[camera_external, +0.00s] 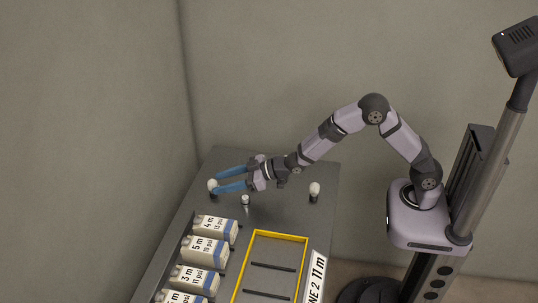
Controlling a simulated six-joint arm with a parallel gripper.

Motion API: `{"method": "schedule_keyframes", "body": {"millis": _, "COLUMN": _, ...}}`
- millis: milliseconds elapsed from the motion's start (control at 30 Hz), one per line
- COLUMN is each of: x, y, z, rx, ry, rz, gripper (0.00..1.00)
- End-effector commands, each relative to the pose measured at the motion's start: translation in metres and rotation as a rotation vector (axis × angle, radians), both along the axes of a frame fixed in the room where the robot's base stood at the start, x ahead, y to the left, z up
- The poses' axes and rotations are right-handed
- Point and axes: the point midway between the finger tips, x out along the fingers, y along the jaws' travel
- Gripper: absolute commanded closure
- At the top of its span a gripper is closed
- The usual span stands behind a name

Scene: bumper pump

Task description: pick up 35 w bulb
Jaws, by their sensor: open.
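My gripper (222,179) reaches left over the far part of the grey table, with two long blue fingers spread apart. A pale bulb with a dark base (213,185) is at the fingertips, close to the gap between them; I cannot tell whether the fingers touch it. A smaller bulb (245,201) stands just in front of the nearer finger. No wattage marks are readable, so I cannot tell which bulb is the 35 W one.
Several white labelled packages (205,251) lie in a row along the table's left side. A yellow-edged tray (277,235) with dark bars is at the front middle. A white sign (316,278) stands beside it. The table (285,213) is bare between tray and bulbs.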

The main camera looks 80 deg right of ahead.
Motion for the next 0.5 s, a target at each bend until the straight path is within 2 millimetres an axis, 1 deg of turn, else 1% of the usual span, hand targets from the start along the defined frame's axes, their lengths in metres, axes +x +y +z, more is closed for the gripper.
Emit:
{"method": "schedule_keyframes", "body": {"millis": 200, "x": 0.023, "y": -0.002, "z": -0.009, "rx": -0.002, "ry": 0.002, "rz": -0.001, "gripper": 0.51}}
{"method": "schedule_keyframes", "body": {"millis": 300, "x": 0.032, "y": 0.0, "z": -0.013, "rx": -0.001, "ry": 0.002, "rz": 0.0, "gripper": 0.51}}
{"method": "schedule_keyframes", "body": {"millis": 500, "x": 0.041, "y": 0.002, "z": -0.016, "rx": 0.0, "ry": 0.001, "rz": 0.0, "gripper": 0.51}}
